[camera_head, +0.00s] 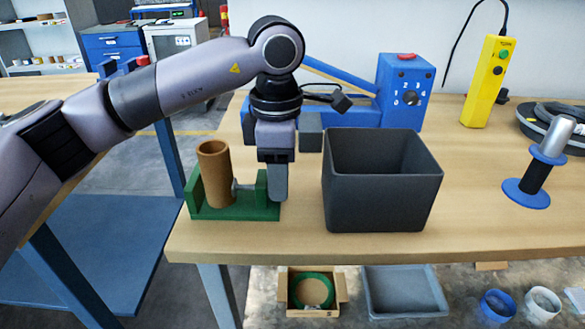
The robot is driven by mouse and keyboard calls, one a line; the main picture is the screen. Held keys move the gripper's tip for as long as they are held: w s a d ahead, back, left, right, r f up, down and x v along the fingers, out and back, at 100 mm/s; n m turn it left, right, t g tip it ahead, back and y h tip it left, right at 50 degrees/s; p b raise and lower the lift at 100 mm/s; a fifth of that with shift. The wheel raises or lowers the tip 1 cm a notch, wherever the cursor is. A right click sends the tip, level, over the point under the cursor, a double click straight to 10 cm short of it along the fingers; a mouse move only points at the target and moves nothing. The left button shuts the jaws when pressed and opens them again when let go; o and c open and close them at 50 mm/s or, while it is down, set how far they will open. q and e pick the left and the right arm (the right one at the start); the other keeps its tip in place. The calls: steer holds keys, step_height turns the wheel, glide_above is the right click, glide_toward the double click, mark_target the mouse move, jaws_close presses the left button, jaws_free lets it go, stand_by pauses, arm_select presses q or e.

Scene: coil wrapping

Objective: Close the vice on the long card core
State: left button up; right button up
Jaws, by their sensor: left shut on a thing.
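The long card core (214,172) is a brown tube standing upright in the green vice (235,211), near the table's front left edge. It is close to the vice's left jaw (194,187). A short grey rod (243,187) shows between the core and the vice's right jaw (262,185). My left gripper (278,190) points down at the vice's right end. It is shut on a part of the vice there, which the fingers mostly hide. My right gripper is out of view.
A dark grey open bin (380,205) stands close to the right of my left gripper. A blue machine (395,95) with a dial is behind it. A yellow control box (488,82) and a blue-flanged spool (530,190) stand farther right. Bare tabletop lies between bin and spool.

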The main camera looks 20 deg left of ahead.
steer(key=shift+r, duration=0.35)
arm_select(q)
steer(key=g+p, duration=0.1)
steer(key=p, duration=0.1)
steer(key=g+p, duration=0.2)
steer(key=p, duration=0.1)
steer(key=shift+w+r+h, duration=0.15)
steer(key=shift+w+h, duration=0.2)
steer(key=shift+h, duration=0.05)
steer(key=shift+f+g+p, duration=0.2)
steer(key=shift+g+p, duration=0.15)
steer(key=shift+g, duration=0.05)
steer(key=shift+f, duration=0.1)
arm_select(e)
step_height(320, 180, up, 6)
steer(key=shift+f, duration=0.2)
arm_select(q)
steer(key=o, duration=0.6)
steer(key=shift+w, duration=0.1)
